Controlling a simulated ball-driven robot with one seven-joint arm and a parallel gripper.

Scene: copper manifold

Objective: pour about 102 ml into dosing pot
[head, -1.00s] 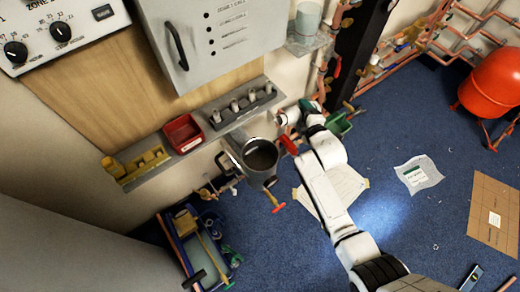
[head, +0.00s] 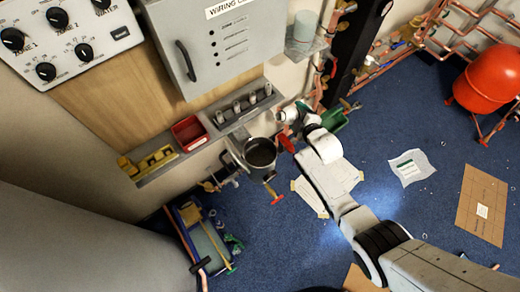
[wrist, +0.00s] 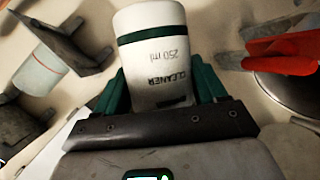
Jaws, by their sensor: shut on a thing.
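My gripper (wrist: 161,88) is shut on a white bottle (wrist: 155,50) with a green band and the print "CLEANER 250 ml". In the head view, my gripper (head: 304,113) holds the bottle (head: 286,115) off the floor, up and right of the dosing pot. The dosing pot (head: 260,153) is a grey metal vessel with a dark round open mouth, fixed near the wall. A red lever is beside it and a red-handled valve is below. In the wrist view, the pot's metal rim (wrist: 290,98) shows at the right, apart from the bottle. The bottle's contents and the pot's level are hidden.
A red lever (head: 286,143) stands close between pot and arm. A wall shelf (head: 212,128) carries a red bin (head: 189,133), a yellow block (head: 155,160) and several grey fittings. A translucent beaker (head: 303,27) stands on a bracket above.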

